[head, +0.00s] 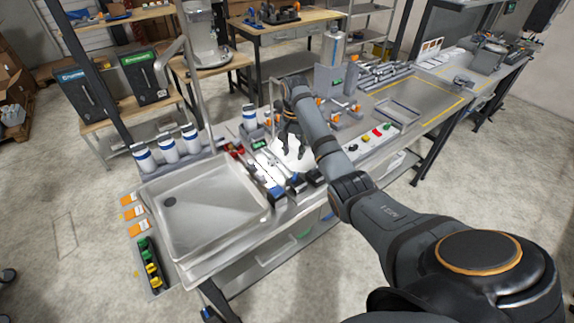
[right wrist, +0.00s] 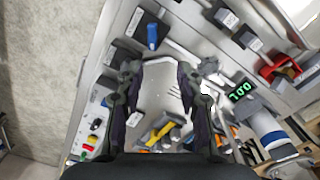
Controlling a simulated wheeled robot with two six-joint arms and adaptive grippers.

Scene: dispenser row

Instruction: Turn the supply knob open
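A blue knob (right wrist: 152,35) stands on a plate near the bench edge in the right wrist view. Its label is too small to read, so I cannot tell surely that it is the supply knob. My right gripper (right wrist: 158,68) has its two dark fingers apart, with nothing between the tips. The knob lies beyond the fingertips, apart from them in the picture. In the head view the right gripper (head: 290,140) is over the middle of the bench, partly hidden by my arm. My left gripper is not in view.
A green lit display (right wrist: 240,92) and a red part (right wrist: 280,67) lie right of the fingers. Dark boxes (head: 297,184) line the front edge. A sink (head: 205,205) fills the bench's left end. Coloured buttons (head: 376,132) are to the right.

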